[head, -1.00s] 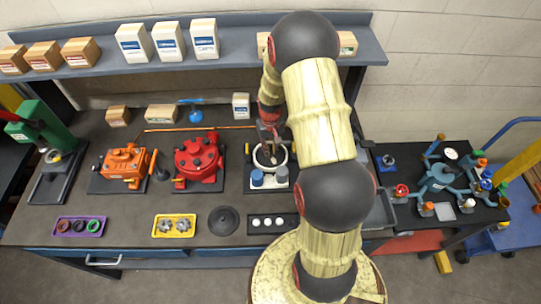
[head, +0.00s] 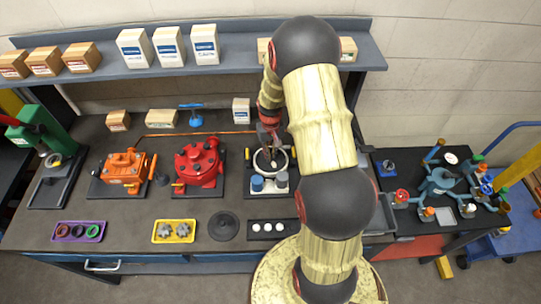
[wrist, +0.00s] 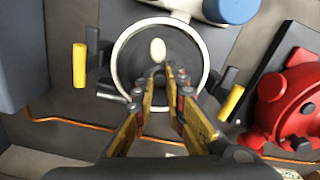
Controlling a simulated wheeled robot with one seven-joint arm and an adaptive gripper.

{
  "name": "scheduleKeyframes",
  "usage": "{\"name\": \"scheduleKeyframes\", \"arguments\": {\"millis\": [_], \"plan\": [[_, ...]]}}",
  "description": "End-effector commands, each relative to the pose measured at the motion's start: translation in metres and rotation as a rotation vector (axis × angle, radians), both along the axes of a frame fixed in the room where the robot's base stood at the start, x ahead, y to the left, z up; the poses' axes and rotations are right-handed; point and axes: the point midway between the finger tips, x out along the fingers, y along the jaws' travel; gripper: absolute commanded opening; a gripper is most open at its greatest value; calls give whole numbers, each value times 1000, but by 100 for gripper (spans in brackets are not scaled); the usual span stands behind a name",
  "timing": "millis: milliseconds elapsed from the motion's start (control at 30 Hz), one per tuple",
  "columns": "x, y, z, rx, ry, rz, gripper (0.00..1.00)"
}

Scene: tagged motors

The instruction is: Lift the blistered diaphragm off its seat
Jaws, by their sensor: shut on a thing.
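The blistered diaphragm (wrist: 183,47) is a dark grey disc with a pale oval bump, inside a white ring-shaped seat (wrist: 117,65) in the wrist view. In the head view, the dark disc (head: 266,163) shows within the white ring (head: 287,168) on the pump at the right of the row. My gripper (wrist: 160,76) reaches over the ring, with its fingertips close together at the disc's middle beside the bump. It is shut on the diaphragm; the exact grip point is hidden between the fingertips. I cannot tell whether the disc is clear of the seat.
A red round housing (head: 199,161) and an orange unit (head: 124,172) stand to the left. A dark round disc (head: 224,223) and a yellow tray (head: 174,229) lie at the bench front. A shelf (head: 90,77) runs behind.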

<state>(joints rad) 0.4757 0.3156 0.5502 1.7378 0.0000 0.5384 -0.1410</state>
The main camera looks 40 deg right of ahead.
Motion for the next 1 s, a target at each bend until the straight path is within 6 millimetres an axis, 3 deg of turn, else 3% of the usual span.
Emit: {"name": "scheduleKeyframes", "arguments": {"millis": [167,633,1000], "plan": [[1,0,25,-2,-3,0,0],[-49,22,85,-2,-3,0,0],[-100,44,108,-1,-3,0,0]]}}
